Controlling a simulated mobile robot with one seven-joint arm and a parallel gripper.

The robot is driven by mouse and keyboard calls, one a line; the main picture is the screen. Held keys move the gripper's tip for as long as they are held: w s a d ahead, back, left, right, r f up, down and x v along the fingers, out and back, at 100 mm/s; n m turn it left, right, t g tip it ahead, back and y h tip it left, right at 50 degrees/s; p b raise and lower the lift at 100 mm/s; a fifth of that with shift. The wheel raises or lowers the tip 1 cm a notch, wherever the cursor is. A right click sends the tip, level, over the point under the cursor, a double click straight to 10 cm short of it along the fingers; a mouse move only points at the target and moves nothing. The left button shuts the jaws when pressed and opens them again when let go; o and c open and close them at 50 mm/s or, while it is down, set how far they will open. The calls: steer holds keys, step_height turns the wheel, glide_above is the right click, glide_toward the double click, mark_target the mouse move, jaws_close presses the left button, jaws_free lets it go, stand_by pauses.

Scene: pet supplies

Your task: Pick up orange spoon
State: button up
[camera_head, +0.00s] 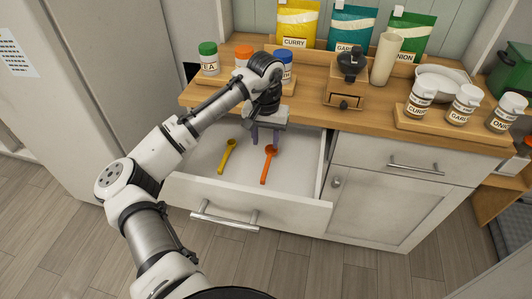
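An orange spoon (266,167) lies in the open white drawer (290,213), its bowl end toward the back and its handle toward the drawer front. A yellow spoon (226,157) lies to its left in the same drawer. My gripper (266,144) points down into the drawer, at the bowl end of the orange spoon. Its two dark fingers are apart with a gap between them. I cannot tell how high the fingertips are above the spoon. Nothing is visibly held.
The wooden counter (306,110) lies just behind the drawer. On it stand several lidded jars, a coffee grinder (347,82), a cream cylinder (385,60) and spice bags. A drawer handle (224,219) sticks out in front. The drawer floor around the spoons is clear.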

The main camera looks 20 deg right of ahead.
steer(key=p, duration=0.1)
glide_above(265, 170)
steer(key=f, duration=0.7)
steer(key=shift+s+f, duration=0.2)
steer(key=shift+f, duration=0.15)
steer(key=shift+w+d+f+p, duration=0.15)
steer(key=shift+f+p, duration=0.4)
steer(key=shift+f, duration=0.8)
steer(key=shift+w+a+f+p, duration=0.1)
steer(key=shift+f+p, duration=0.4)
steer(key=shift+f, duration=0.8)
jaws_close()
